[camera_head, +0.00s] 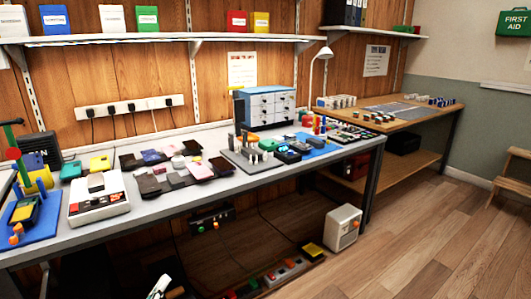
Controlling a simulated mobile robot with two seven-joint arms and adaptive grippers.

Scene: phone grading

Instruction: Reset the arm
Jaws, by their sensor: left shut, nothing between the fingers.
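My left gripper (160,287) shows only in part at the bottom edge of the head view, left of centre. It is shut and empty, low in front of the long workbench (262,188) and below its top. It touches nothing that I can see. The rest of my left arm is mostly cut off by the frame. My right gripper is not in view.
Below stand a white box (343,228) and several small items. The wooden floor (440,240) at right is clear.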

